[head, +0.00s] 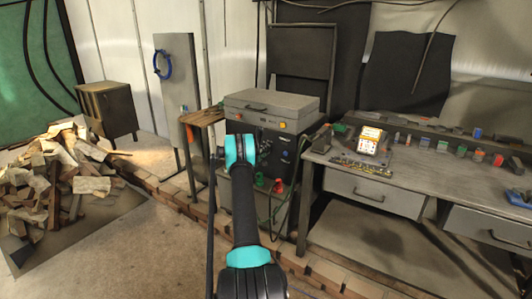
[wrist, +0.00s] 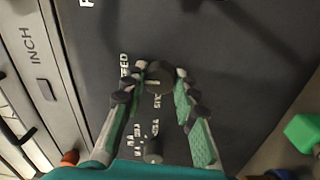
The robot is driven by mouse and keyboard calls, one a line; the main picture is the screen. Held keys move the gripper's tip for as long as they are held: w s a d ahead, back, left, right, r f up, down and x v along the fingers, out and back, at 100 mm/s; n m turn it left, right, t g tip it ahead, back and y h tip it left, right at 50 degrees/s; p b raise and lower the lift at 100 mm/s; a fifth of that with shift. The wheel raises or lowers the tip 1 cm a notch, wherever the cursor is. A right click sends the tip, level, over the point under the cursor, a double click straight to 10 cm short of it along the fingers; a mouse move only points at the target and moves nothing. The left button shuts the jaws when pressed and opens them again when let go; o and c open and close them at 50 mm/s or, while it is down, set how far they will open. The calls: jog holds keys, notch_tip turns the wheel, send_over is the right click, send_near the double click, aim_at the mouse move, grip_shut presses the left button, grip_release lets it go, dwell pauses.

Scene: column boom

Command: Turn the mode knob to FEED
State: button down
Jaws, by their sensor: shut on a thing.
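The mode knob (wrist: 158,78) is a dark round knob on the dark machine panel in the wrist view. The white FEED lettering (wrist: 124,66) stands just left of it, turned sideways in the picture. Other small white lettering below it is partly hidden. My gripper (wrist: 161,76) is shut on the knob, with one grey-green finger on each side. I cannot make out which way the knob points. In the head view the machine (head: 285,138) stands at the centre, and my teal and black arm covers part of its front. The knob is not clear there.
A second dark knob (wrist: 153,151) sits lower on the panel. A workbench (head: 385,178) stands right of the machine, a wood pile (head: 60,180) at left.

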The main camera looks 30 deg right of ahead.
dwell(0.3)
jog(key=c, duration=1.2)
grip_release()
jog(key=shift+a, duration=0.15)
jog(key=v, duration=1.1)
jog(key=shift+s+a+f, duration=0.1)
jog(key=shift+s+a, duration=0.2)
